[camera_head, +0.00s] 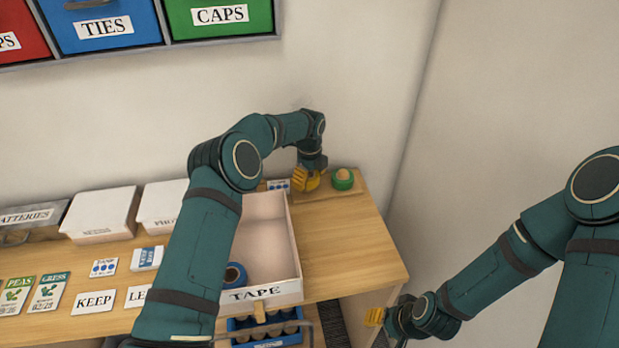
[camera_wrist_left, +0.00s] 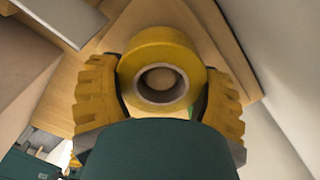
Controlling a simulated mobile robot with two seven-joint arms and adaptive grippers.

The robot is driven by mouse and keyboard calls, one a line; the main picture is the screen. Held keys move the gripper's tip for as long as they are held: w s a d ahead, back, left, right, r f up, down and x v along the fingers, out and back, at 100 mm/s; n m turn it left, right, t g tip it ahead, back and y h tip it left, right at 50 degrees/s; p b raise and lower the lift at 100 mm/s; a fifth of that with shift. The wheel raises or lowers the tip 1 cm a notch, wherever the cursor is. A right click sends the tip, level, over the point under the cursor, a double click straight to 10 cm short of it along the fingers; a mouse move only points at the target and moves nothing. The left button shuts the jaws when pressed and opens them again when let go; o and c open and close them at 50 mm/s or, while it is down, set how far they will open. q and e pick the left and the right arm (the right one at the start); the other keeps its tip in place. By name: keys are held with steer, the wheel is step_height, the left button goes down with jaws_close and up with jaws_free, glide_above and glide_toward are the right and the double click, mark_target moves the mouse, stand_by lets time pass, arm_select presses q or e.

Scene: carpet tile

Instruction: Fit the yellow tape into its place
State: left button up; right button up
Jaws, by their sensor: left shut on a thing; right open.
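The yellow tape (camera_wrist_left: 160,52) is a thick roll held between the yellow fingers of my left gripper (camera_head: 307,181), with its round hole facing the left wrist camera. Round, light wood shows through the hole; I cannot tell whether the roll is around a peg or above it. In the head view my left gripper is at the back right of the table, just left of a green roll (camera_head: 343,181) on a wooden board (camera_head: 352,192), and mostly hides the yellow tape. My right gripper (camera_head: 376,317) is open and empty, low beside the table's right end.
An open box labelled TAPE (camera_head: 273,291) stands in front of my left gripper, with a blue roll (camera_head: 235,275) inside. White-lidded boxes (camera_head: 102,212) and cards lie to the left. The wall rises close behind. Bare tabletop (camera_head: 345,245) lies right of the box.

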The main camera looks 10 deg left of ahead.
arm_select(q)
steer(key=shift+f+b, duration=0.9)
steer(key=shift+f, duration=0.35)
stand_by(0.7)
steer(key=o, duration=1.2)
steer(key=shift+c, duration=0.2)
